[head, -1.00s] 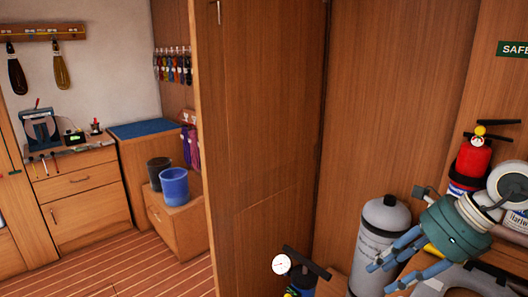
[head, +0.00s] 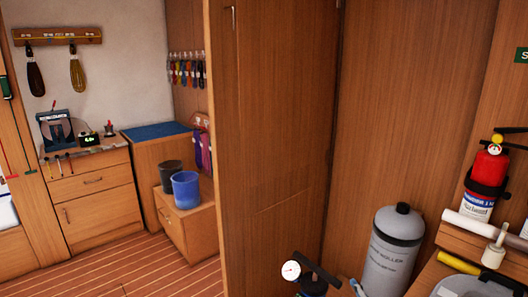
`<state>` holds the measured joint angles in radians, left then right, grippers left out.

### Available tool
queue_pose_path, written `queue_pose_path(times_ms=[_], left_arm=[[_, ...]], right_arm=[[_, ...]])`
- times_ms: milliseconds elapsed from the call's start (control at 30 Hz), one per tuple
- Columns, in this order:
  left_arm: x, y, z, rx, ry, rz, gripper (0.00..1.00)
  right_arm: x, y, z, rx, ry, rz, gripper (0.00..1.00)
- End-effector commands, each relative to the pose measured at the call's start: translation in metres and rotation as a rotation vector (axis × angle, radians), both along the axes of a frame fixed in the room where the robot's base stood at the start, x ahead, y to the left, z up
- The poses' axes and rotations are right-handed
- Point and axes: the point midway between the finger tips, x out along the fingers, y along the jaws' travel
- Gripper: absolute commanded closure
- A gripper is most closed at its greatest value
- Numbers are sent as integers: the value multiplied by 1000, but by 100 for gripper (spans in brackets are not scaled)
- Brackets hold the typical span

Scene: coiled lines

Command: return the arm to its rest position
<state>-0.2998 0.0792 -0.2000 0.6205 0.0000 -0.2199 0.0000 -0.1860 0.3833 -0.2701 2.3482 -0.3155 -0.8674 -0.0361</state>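Neither of my grippers shows clearly in the head view. A small pale blue sliver (head: 357,287) is at the bottom edge, right of the pump with the dial; I cannot tell what it is. The space in front of the grey cylinder (head: 392,255) and the red fire extinguisher (head: 488,172) is clear of my arm. No held object is seen.
A tall wooden panel (head: 270,150) stands in the middle. A pump with a round gauge (head: 291,271) is at the bottom. At right are a white roll (head: 478,225) and a yellow tube (head: 459,262). A blue bucket (head: 186,190) stands on a low cabinet at left.

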Motion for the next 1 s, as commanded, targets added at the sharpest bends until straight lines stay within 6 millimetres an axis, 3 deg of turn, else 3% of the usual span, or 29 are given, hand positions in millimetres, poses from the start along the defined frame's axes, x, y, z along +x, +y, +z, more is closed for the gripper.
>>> queue_pose_path(times_ms=[33,100,200,400,667,800,1000], left_arm=[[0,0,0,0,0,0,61],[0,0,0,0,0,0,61],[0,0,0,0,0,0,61],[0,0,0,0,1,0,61],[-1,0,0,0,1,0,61],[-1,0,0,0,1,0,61],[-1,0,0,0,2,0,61]], right_arm=[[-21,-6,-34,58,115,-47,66],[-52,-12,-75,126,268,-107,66],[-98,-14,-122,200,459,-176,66],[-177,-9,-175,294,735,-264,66],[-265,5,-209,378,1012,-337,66],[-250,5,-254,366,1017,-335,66],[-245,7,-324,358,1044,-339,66]])
